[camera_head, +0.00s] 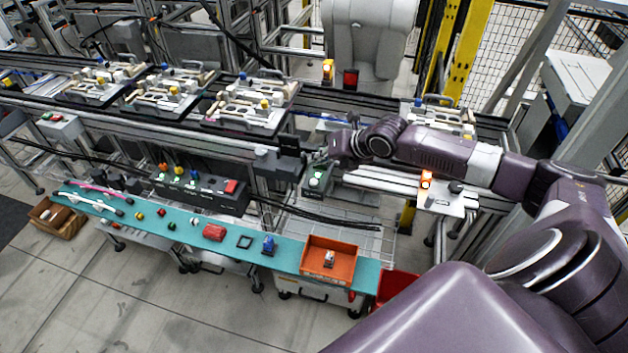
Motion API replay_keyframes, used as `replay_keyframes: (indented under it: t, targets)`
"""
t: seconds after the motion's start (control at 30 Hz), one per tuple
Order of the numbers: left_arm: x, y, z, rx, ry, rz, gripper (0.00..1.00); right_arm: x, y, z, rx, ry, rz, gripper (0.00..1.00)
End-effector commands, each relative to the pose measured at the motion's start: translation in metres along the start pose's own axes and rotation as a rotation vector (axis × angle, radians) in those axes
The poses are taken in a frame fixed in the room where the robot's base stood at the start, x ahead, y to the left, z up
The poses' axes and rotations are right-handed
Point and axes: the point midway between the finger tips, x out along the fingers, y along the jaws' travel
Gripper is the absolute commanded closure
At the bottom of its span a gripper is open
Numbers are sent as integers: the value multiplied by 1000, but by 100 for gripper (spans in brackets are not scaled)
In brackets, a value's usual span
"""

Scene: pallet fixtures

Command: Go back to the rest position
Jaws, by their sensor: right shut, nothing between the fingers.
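My right arm, purple and grey, reaches in from the right across the conveyor. Its gripper (314,161) is small and dark in this view, near the middle of the picture. It is shut and empty, just above and beside a grey box with a green button (317,181). I cannot tell whether the fingers touch the box. My left gripper is not in view.
Several pallet fixtures (243,113) stand on the conveyor at the left, another (440,116) behind my arm. A black control panel (200,190) sits in front. A teal shelf (150,228) holds small parts and an orange bin (328,270). Open floor lies front left.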

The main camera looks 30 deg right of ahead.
Motion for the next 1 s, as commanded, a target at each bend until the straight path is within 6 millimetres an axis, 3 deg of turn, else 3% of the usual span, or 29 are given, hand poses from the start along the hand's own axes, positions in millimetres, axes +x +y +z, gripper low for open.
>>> replay_keyframes:
  t: [0.37,0.47,0.57,0.73,0.9,1.0]
  targets:
    - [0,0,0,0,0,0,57,0,0,-2,2,2,0,100]
    - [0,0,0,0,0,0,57,6,5,-19,35,26,3,100]
    - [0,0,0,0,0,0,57,15,18,-63,133,86,1,100]
    - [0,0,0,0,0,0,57,22,48,-170,449,202,-44,100]
    - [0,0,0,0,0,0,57,6,68,-250,840,237,-135,100]
    - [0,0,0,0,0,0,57,-10,72,-283,1098,215,-202,100]
